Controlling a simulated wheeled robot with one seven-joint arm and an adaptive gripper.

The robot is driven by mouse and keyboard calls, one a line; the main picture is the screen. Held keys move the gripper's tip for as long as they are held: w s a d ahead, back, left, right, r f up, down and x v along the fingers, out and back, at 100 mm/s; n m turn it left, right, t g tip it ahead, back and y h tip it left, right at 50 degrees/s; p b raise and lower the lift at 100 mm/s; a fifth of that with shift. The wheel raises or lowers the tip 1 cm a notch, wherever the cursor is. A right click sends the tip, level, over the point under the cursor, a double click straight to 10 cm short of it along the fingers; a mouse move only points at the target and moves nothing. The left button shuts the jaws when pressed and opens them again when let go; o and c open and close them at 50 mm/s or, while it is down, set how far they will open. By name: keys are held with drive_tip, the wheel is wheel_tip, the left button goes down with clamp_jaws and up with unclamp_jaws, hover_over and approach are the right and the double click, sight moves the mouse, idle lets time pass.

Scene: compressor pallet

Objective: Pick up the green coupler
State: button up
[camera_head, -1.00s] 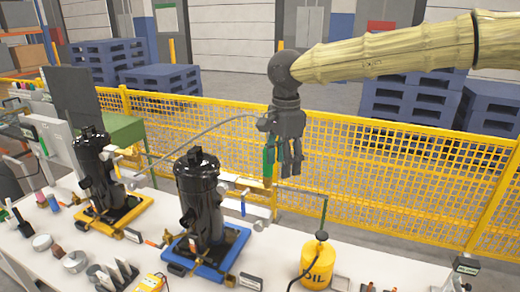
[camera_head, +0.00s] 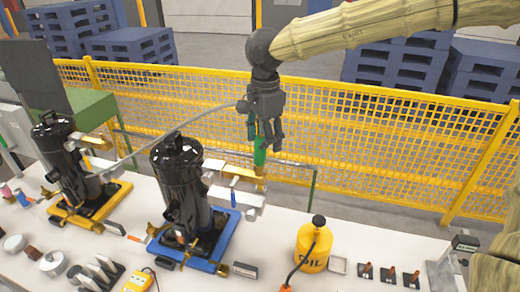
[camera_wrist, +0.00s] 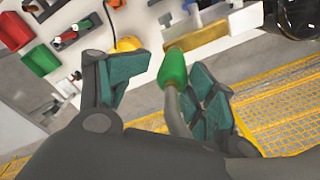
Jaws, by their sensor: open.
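The green coupler (camera_head: 260,154) is at the end of a grey hose, beside a brass fitting (camera_head: 260,178) on the pipework right of the black compressor on the blue base. I cannot tell whether it is joined to that fitting. My gripper (camera_head: 264,146) is open at the coupler. In the wrist view the coupler (camera_wrist: 172,68) and its hose lie between the spread fingers of my gripper (camera_wrist: 165,92), with a gap on the left side. The fingers partly hide the coupler in the head view.
Two black compressors (camera_head: 180,190) stand on the white table (camera_head: 345,245), one on a blue base, one on yellow. A yellow oil can (camera_head: 314,248) stands to the right. A yellow mesh fence (camera_head: 400,150) runs behind the table.

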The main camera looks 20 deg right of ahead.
sight(259, 153)
drive_tip(key=shift+g, duration=0.3)
drive_tip(key=w+f+p, duration=0.1)
drive_tip(key=w+f, duration=0.1)
drive_tip(key=w+f+p, duration=0.1)
drive_tip(key=w+f, duration=0.2)
drive_tip(key=shift+w+a+f, duration=0.15)
drive_tip(key=shift+f, duration=0.1)
drive_tip(key=s, duration=0.1)
drive_tip(key=s+f+p, duration=0.1)
drive_tip(key=shift+s+f, duration=0.1)
drive_tip(key=shift+s, duration=0.45)
drive_tip(key=shift+w+f, duration=0.35)
drive_tip(key=shift+w, duration=0.4)
drive_tip(key=shift+c, duration=0.3)
drive_tip(key=shift+w+f, duration=0.15)
drive_tip(key=shift+w, duration=0.1)
drive_tip(key=c, duration=0.4)
drive_tip(key=shift+s+r, duration=0.3)
drive_tip(key=shift+s, duration=0.2)
clamp_jaws()
drive_tip(key=shift+w+f, duration=0.15)
drive_tip(key=shift+w, duration=0.1)
